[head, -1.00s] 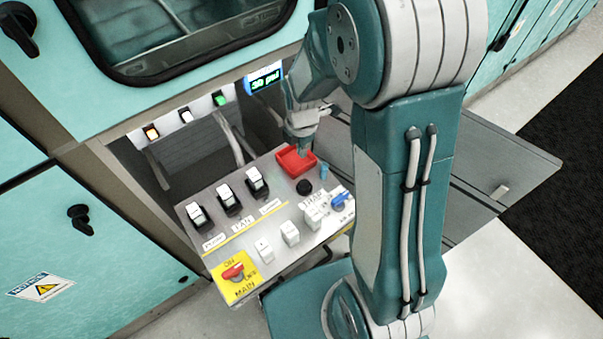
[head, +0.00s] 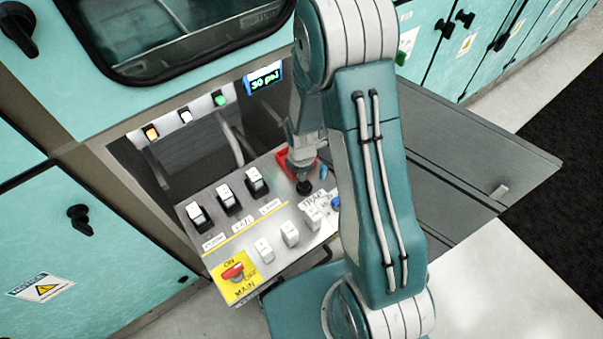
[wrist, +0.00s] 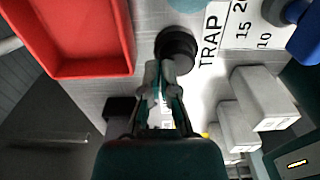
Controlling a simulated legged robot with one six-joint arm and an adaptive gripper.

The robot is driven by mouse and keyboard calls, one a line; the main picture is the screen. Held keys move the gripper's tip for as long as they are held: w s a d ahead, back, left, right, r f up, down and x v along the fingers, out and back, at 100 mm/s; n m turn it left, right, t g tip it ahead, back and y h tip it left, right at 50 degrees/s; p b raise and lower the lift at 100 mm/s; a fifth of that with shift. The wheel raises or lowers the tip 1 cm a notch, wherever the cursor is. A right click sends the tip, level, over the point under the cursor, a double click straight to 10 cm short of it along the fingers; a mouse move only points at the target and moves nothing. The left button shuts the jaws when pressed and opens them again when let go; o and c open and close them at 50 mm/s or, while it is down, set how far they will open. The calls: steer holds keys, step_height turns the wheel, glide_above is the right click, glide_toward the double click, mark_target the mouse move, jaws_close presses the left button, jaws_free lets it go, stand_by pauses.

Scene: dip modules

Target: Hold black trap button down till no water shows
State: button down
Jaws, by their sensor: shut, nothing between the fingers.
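The black trap button (wrist: 176,48) is a round knob beside the printed word TRAP in the wrist view. In the head view the black button (head: 304,187) shows just below my gripper (head: 303,175), at its tip. In the wrist view my gripper (wrist: 163,72) is shut and empty, with its fingertips at the button's near edge. They look very close to it or touching; I cannot tell which, nor whether the button is pressed in. No water can be made out in either view.
A red tray (wrist: 75,74) lies left of the button in the wrist view. White switches (head: 290,233), a blue knob (wrist: 304,35) and a red main switch (head: 232,271) are on the same panel.

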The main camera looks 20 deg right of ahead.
steer(key=shift+f, duration=0.7)
steer(key=shift+s+f, duration=0.35)
steer(key=shift+f, duration=0.15)
steer(key=shift+w, duration=0.3)
stand_by(0.3)
